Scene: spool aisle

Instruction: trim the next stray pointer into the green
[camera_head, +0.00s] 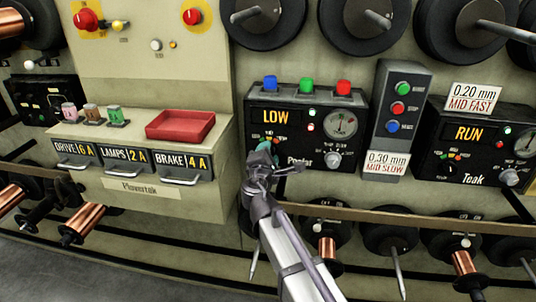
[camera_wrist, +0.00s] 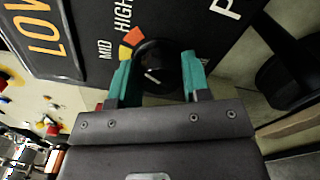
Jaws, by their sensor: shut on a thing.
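My gripper (camera_head: 268,152) is at the left part of a black control box (camera_head: 262,97) with a lit LOW display (camera_head: 275,116). In the wrist view its teal fingers (camera_wrist: 155,78) are on either side of a round black knob (camera_wrist: 152,62), shut on it. Coloured marks and the words MID and HIGH are beside the knob. The box's round dial (camera_head: 340,123) is clear of my gripper, but its pointer is too small to read surely. A second box, Teak (camera_head: 455,172), has a lit RUN display (camera_head: 469,133) and a partly visible dial (camera_head: 525,143).
A grey button box (camera_head: 402,85) stands between the two boxes. Placards read 0.30 mm MID SLOW (camera_head: 386,164) and 0.20 mm MID FAST (camera_head: 473,98). A red tray (camera_head: 180,126) sits on the left ledge. Black spools line the wall above and below, with rods sticking out.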

